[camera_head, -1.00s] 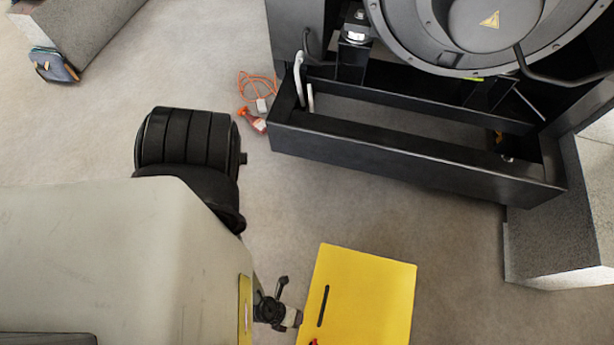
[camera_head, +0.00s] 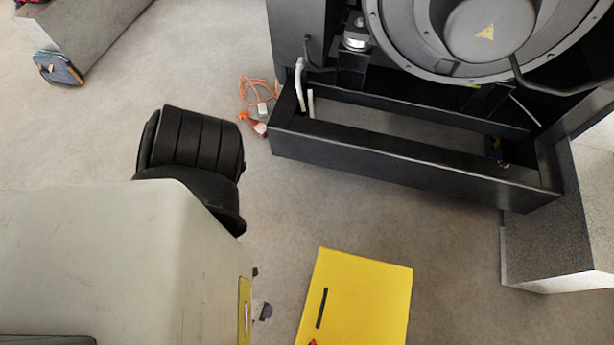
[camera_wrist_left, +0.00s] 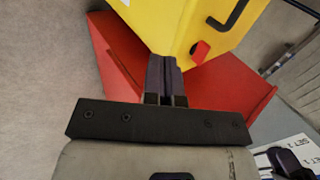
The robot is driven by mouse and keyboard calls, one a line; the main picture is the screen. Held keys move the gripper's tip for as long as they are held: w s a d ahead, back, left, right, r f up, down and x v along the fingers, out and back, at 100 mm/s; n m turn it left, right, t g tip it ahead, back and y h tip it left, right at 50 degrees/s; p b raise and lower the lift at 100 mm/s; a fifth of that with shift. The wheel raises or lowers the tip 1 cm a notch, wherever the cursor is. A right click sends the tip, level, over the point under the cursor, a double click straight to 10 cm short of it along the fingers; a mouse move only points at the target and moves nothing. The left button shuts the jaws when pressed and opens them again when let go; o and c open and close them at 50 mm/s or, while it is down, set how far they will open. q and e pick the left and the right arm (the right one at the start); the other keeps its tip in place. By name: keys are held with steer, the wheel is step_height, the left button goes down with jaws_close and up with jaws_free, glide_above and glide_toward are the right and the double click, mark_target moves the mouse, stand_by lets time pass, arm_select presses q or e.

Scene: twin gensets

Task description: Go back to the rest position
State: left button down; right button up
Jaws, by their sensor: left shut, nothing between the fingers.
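My left gripper (camera_head: 262,311) is mostly hidden behind my own pale arm link in the head view. Only a small dark part shows, left of the yellow box. In the left wrist view my left gripper (camera_wrist_left: 165,75) has its dark fingers together with nothing between them. They point toward the yellow box and a red case; I cannot tell whether they touch either. My right gripper is not in view.
The yellow box (camera_head: 368,290) has a black handle; it also shows in the wrist view (camera_wrist_left: 180,25) by the red case (camera_wrist_left: 235,85). A black genset frame (camera_head: 400,163) stands ahead. An orange cord (camera_head: 250,92) lies beside it. Floor between is clear.

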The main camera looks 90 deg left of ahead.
arm_select(q)
steer(key=w+a+r+n+g+y, duration=0.1)
steer(key=w+a+r+n, duration=0.45)
steer(key=r+n, duration=0.2)
steer(key=w+a+r+n+g, duration=0.1)
steer(key=w+a+r+n, duration=0.5)
steer(key=r, duration=0.3)
steer(key=w+a+r+n+g+y, duration=0.1)
steer(key=w+a+r+n, duration=0.3)
steer(key=w+r+n, duration=0.35)
step_height(320, 180, up, 23)
steer(key=m+p, duration=0.1)
steer(key=p, duration=2.1)
steer(key=shift+d, duration=0.25)
